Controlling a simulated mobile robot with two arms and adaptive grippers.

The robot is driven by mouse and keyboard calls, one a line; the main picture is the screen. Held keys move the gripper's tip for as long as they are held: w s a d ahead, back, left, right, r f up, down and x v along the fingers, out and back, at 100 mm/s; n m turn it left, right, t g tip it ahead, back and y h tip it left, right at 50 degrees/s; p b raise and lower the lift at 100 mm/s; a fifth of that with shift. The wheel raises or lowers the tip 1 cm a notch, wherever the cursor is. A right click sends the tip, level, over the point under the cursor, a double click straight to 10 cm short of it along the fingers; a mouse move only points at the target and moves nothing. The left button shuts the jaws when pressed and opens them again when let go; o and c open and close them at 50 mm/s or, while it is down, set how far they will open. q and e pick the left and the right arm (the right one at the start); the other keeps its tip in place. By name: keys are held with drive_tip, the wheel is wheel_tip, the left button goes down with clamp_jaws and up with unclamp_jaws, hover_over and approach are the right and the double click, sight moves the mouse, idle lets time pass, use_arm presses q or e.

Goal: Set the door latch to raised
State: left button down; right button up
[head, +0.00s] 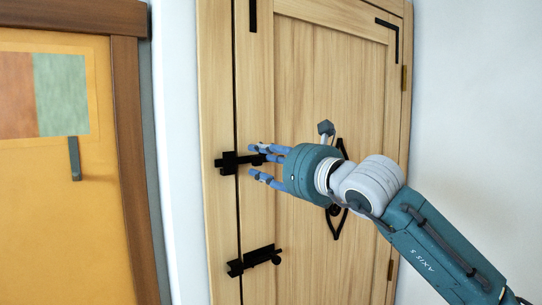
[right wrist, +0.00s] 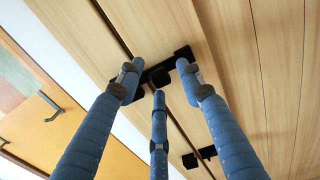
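The light wooden door (head: 300,100) carries a black upper latch (head: 226,163) across its left seam, with a bar reaching right towards my fingers. My right gripper (head: 260,163) is at the right part of this latch, its blue fingers spread. In the right wrist view the black latch (right wrist: 158,76) lies across the seam between the spread fingertips (right wrist: 160,76). Whether a finger touches it I cannot tell. A second black latch (head: 254,260) sits lower on the same seam. My left gripper is not in view.
A black handle plate (head: 338,225) on the door is partly behind my right arm. An orange panel (head: 50,220) with a grey handle (head: 74,158) in a brown frame stands at the left. White wall (head: 470,100) is clear at the right.

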clamp_jaws()
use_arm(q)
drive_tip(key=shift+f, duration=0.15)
